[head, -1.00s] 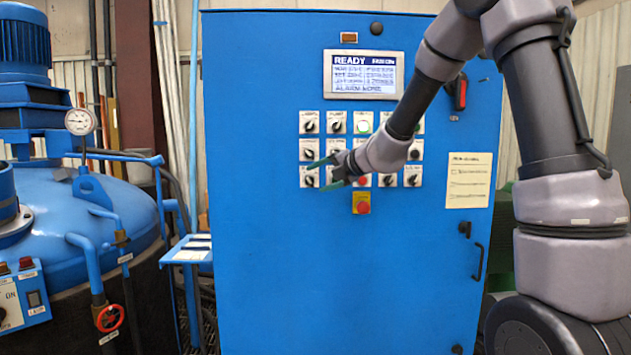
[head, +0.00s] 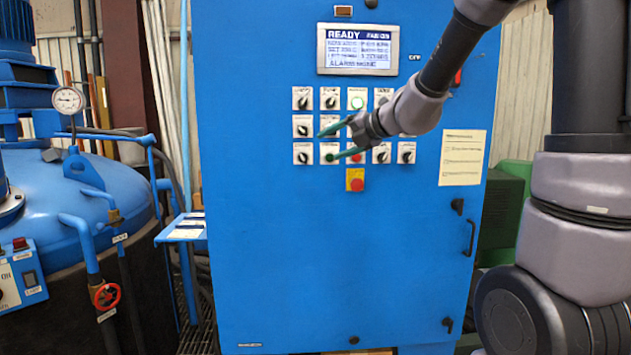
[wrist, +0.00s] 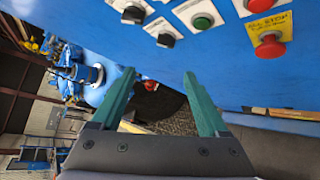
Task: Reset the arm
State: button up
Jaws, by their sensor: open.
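My arm reaches from the right of the head view across the front of a blue control cabinet (head: 330,250). My gripper (head: 325,146) has two green fingers, spread apart with nothing between them. It hangs in front of the lower rows of switches and points left. In the wrist view my gripper (wrist: 159,74) also shows open and empty. There a green button (wrist: 203,22), black rotary switches (wrist: 165,40) and a red emergency stop (wrist: 269,47) lie beyond and above the fingers. Whether a finger touches the panel cannot be told. My wrist hides part of the switches.
A display (head: 357,48) reading READY sits above the switches. A paper notice (head: 461,158) and a door handle (head: 470,238) are at the cabinet's right. A blue furnace vessel (head: 75,215) with a gauge (head: 67,100) and red valve (head: 107,296) stands left. A small shelf (head: 183,229) juts between.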

jog(key=s+d+r+n+g+h, duration=0.1)
jog(key=s+d+r+n+g, duration=0.15)
jog(key=s+n, duration=1.35)
jog(key=s+d+f+n+h, duration=0.1)
jog(key=s+d+n+h, duration=0.2)
jog(key=n, duration=0.6)
jog(key=s+d+f+n+h, duration=0.1)
jog(key=s+d+n+h, duration=0.2)
jog(key=s+d+n, duration=0.3)
jog(key=d+n, duration=0.2)
jog(key=n, duration=0.1)
jog(key=shift+s+d+f+n, duration=0.15)
jog(key=shift+s+d+n, duration=0.1)
jog(key=shift+n, duration=0.05)
